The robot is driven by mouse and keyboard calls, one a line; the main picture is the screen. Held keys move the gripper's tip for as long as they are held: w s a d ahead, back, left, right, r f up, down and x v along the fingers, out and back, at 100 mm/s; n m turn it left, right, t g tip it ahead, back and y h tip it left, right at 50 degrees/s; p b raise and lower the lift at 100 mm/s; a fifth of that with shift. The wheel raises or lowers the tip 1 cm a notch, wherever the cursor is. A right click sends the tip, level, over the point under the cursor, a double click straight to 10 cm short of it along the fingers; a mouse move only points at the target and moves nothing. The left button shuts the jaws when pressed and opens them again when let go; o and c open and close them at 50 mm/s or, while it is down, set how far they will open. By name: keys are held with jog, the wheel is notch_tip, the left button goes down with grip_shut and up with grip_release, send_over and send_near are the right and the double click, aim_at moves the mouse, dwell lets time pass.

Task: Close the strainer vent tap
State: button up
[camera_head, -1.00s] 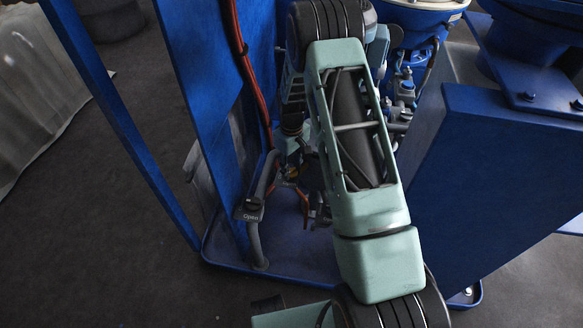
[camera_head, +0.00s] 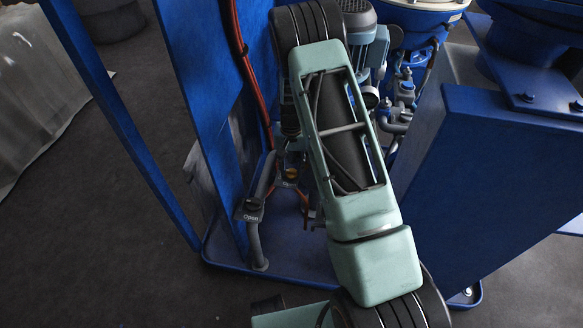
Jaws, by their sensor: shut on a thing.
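A small fitting with a yellowish top (camera_head: 291,174) shows low in the skid, just left of my arm. It may be part of the strainer vent tap, but I cannot tell. Thin orange-red parts (camera_head: 305,208) show below the fitting, partly covered by my arm. My green and black arm crosses the middle of the view and hides much of the pipework. My gripper is hidden behind it, so its hold on anything cannot be seen.
A tall blue panel (camera_head: 205,80) with a red hose (camera_head: 240,45) stands left of the pipework. A large blue block (camera_head: 475,190) stands close on the right. The blue skid tray (camera_head: 290,255) has a raised edge. Dark floor (camera_head: 100,260) is clear at left.

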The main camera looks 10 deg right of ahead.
aim_at(291, 170)
jog(key=shift+m, duration=0.6)
jog(key=o, duration=1.2)
jog(key=shift+c, duration=0.2)
notch_tip(291, 170, up, 12)
jog(key=shift+r, duration=0.1)
